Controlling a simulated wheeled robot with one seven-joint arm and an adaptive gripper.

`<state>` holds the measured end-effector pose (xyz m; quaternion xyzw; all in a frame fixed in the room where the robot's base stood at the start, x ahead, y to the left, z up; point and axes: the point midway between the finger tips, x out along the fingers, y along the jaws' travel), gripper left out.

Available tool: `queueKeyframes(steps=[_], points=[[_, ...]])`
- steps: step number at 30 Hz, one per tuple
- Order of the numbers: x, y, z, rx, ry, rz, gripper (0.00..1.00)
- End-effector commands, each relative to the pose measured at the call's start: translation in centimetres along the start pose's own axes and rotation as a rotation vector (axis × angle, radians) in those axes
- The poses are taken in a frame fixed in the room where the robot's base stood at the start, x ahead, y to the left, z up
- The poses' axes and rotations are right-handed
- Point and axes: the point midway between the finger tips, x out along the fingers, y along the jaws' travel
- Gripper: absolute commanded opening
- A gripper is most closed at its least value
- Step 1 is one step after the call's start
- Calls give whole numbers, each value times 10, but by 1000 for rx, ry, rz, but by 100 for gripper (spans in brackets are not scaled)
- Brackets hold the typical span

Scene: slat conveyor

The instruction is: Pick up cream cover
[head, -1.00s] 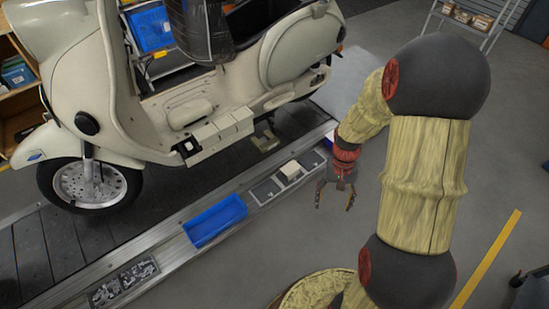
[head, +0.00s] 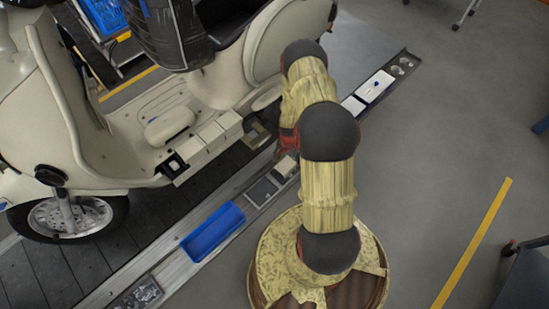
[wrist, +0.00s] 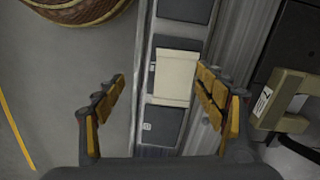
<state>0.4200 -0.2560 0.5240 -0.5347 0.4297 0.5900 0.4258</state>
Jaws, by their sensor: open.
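The cream cover (wrist: 176,76) is a pale, roughly square piece lying on the dark panels of the conveyor's edge rail in the wrist view. It also shows in the head view (head: 286,165), partly beside my arm. My gripper (wrist: 162,76) is open above it, with one finger to each side of the cover and nothing held. The cover sits nearer the right finger. The fingers are hidden behind my arm in the head view.
A cream scooter (head: 95,130) stands on the slat conveyor, with a row of cream covers (head: 210,134) along its footboard. A blue tray (head: 213,231) lies in the rail. A cream bracket-like part (wrist: 278,103) is right of my gripper.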

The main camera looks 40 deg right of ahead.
Motion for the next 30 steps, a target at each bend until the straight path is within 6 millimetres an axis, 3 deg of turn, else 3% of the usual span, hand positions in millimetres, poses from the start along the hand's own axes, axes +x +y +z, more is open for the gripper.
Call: queueKeyframes(steps=[1, 8, 20, 30], points=[[-2, -8, -10, 32, 24, -22, 71], [-1, -17, -19, 132, 56, -56, 71], [33, -18, -21, 140, 55, -55, 71], [75, -20, -23, 139, 55, -55, 71]])
